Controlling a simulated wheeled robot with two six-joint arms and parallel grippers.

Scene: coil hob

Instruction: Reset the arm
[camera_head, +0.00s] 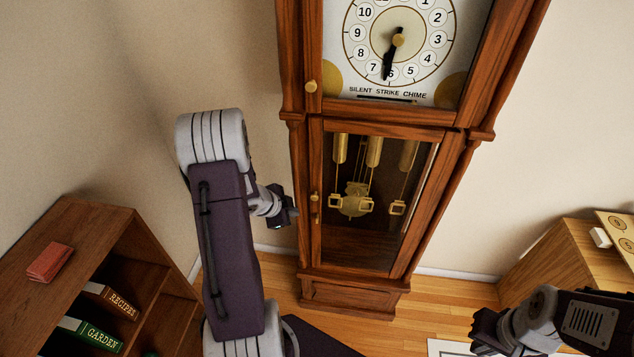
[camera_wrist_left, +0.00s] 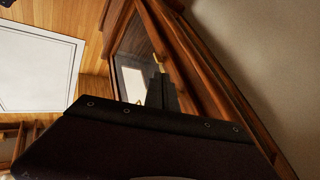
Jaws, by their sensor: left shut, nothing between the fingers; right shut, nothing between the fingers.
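My left arm (camera_head: 228,235) rises from the bottom of the head view and bends over at its grey upper joint. My left gripper (camera_head: 287,216) points right, is shut and empty, and is in front of the left edge of the clock case. I cannot tell whether it touches the case. In the left wrist view, a dark part of my own arm (camera_wrist_left: 150,145) fills the bottom. My right gripper (camera_head: 480,330) is at the lower right of the head view, dark, shut and empty, above the floor.
A tall wooden clock (camera_head: 300,220) with brass weights stands ahead; its glass door looks shut. A bookcase (camera_head: 90,215) with books and a red box (camera_head: 50,262) stands at left. A wooden cabinet (camera_head: 555,262) stands at right. Wood floor (camera_head: 450,295) is open between.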

